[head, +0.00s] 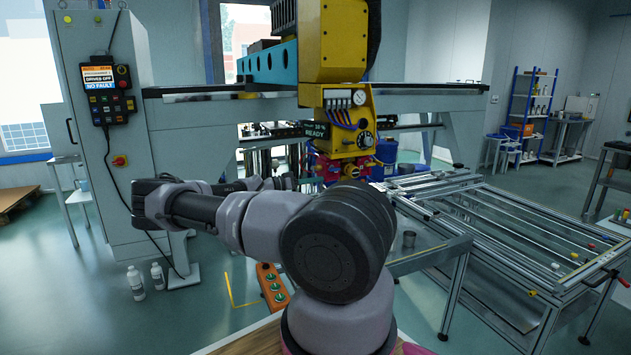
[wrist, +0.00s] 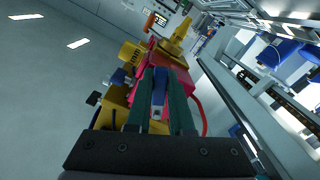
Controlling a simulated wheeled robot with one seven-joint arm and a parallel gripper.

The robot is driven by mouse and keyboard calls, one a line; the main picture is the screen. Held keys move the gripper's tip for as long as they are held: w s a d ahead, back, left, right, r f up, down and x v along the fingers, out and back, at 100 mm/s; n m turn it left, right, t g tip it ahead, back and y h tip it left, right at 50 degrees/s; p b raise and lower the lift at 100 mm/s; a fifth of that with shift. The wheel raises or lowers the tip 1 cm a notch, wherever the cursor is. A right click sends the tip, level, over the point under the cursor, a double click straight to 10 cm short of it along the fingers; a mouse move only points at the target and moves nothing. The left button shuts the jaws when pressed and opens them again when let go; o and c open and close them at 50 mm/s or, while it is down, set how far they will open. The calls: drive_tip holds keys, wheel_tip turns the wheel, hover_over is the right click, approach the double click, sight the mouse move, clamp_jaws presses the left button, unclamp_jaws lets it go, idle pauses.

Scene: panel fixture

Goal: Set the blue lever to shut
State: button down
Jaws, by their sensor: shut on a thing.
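The blue lever (wrist: 159,88) shows in the wrist view, lying lengthwise between the two dark green fingers of my gripper (wrist: 160,75). The fingers are shut on it, one along each side. Behind it is a red block (wrist: 181,72) that appears to bear the lever; the lever's pivot is hidden. In the head view, my arm covers the gripper and the lever cannot be made out. A red and yellow fixture (head: 328,168) shows there just above my arm.
In the wrist view, a yellow handle (wrist: 178,38), another yellow part (wrist: 132,52) and a red hose (wrist: 199,105) are close around the fingers. In the head view, a yellow machine head (head: 335,45) hangs above; a frame table (head: 480,225) stands at right.

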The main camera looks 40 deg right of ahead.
drive_tip(key=shift+w+d+f+m, duration=0.1)
drive_tip(key=shift+w+m, duration=0.2)
drive_tip(key=shift+m, duration=0.55)
drive_tip(key=shift+w+d+f+m, duration=0.1)
drive_tip(key=shift+w+m, duration=0.25)
drive_tip(key=shift+m, duration=0.55)
drive_tip(key=shift+w+f+m, duration=0.1)
drive_tip(key=shift+w+m, duration=0.2)
drive_tip(key=shift+m, duration=0.55)
drive_tip(key=c, duration=0.8)
unclamp_jaws()
drive_tip(key=v, duration=1)
drive_tip(key=shift+w+a, duration=0.2)
drive_tip(key=shift+a, duration=0.15)
